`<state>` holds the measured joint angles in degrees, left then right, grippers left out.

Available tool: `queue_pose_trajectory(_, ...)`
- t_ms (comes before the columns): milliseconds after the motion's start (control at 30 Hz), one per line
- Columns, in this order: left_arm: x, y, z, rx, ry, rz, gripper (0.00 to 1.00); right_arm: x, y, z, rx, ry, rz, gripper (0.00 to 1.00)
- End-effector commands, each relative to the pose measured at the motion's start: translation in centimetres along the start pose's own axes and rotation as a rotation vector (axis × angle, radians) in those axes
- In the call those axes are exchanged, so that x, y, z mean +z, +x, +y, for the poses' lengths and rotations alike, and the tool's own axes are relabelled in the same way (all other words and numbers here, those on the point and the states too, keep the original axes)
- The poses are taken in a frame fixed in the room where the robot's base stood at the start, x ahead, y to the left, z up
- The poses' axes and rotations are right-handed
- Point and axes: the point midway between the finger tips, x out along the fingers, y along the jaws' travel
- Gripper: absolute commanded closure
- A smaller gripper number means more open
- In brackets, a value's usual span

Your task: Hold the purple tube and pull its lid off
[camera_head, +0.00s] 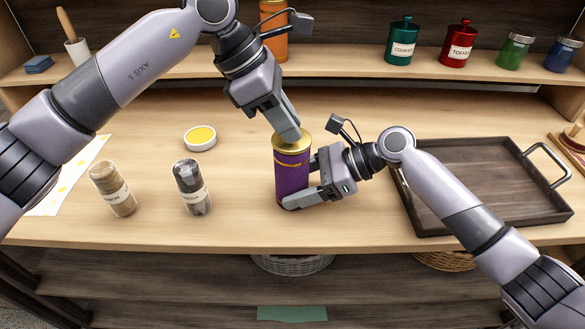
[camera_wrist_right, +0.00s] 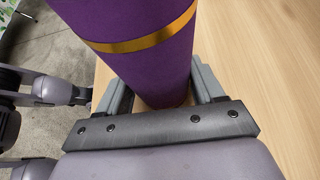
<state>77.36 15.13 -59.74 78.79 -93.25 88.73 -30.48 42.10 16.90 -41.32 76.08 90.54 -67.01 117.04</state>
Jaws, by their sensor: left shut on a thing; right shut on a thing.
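The purple tube (camera_head: 291,178) stands upright on the wooden counter, with a gold band near its top. Its gold lid (camera_head: 291,144) sits at the top of the tube. My right gripper (camera_head: 300,186) is shut on the tube's body from the right, low down. The right wrist view also shows the purple tube (camera_wrist_right: 150,60) between the two fingers (camera_wrist_right: 163,92). My left gripper (camera_head: 288,137) comes down from above and is shut on the lid; its fingers partly hide the lid.
Two labelled jars (camera_head: 113,188) (camera_head: 191,187) and a white dish with yellow contents (camera_head: 200,138) stand to the left. A dark wooden tray (camera_head: 480,180) lies at the right. An orange canister (camera_head: 273,30) and coloured jars (camera_head: 402,40) stand on the back shelf. The counter's front edge is close.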

Motion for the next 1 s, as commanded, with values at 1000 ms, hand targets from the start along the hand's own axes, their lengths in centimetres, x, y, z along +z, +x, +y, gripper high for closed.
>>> queue_pose_trajectory(1000, 2.7, -4.9, 0.0, 0.0, 0.001, -0.001, 1.0, 0.0, 0.0, 0.0, 0.0, 0.0, 0.0, 0.26)
